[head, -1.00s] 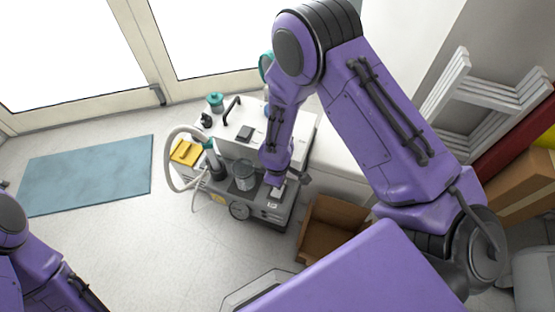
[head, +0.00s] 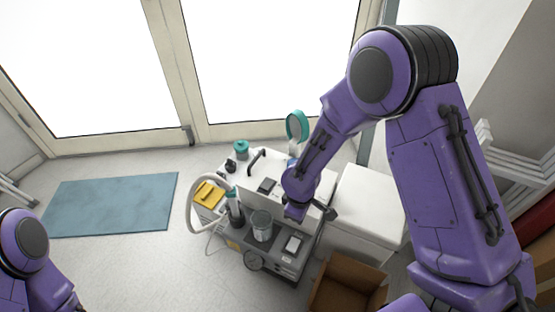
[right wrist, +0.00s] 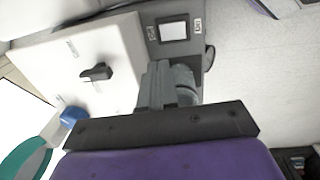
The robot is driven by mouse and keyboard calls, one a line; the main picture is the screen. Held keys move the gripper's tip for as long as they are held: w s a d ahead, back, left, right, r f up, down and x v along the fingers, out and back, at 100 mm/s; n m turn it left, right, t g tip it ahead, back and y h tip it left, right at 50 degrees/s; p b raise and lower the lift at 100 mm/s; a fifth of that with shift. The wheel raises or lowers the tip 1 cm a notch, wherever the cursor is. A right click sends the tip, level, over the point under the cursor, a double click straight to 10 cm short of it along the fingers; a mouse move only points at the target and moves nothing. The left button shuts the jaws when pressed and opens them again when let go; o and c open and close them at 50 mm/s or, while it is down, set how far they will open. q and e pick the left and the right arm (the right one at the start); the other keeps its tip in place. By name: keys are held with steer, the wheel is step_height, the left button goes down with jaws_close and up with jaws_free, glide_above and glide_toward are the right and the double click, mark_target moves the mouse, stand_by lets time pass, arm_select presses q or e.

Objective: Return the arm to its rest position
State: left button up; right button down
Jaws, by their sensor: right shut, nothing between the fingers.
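My right arm reaches in from the right in the head view. Its gripper (head: 297,212) hangs above the grey front deck of the dental compressor unit (head: 262,237), apart from it. In the right wrist view the dark fingers (right wrist: 168,85) are together with nothing between them. Beyond the fingers there is a pale square pad (right wrist: 173,31) on the grey deck, which also shows in the head view (head: 292,244). My left arm shows only at the lower left edge, and its gripper is out of the picture.
On the unit are a clear canister (head: 262,225), a yellow cloth (head: 208,195), a teal-lidded jar (head: 241,149) and a hose (head: 190,205). A round teal-rimmed mirror (head: 297,126) stands behind. An open cardboard box (head: 347,284) is at right. Floor by the blue mat (head: 110,205) is clear.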

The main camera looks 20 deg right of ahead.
steer(key=w+a+m+t+y, duration=0.3)
steer(key=a+m, duration=0.1)
steer(key=s+d+f+m+h+p, duration=0.1)
steer(key=s+d+m+p, duration=0.3)
steer(key=s, duration=0.8)
steer(key=s+d+f+m+h+p, duration=0.1)
steer(key=s+d+m+h+p, duration=0.3)
steer(key=s, duration=0.8)
steer(key=d+m, duration=0.2)
steer(key=d, duration=0.1)
steer(key=shift+s+m+h+p, duration=0.25)
steer(key=shift+m+h+p, duration=0.05)
steer(key=shift+m+p, duration=0.1)
steer(key=shift+d, duration=0.1)
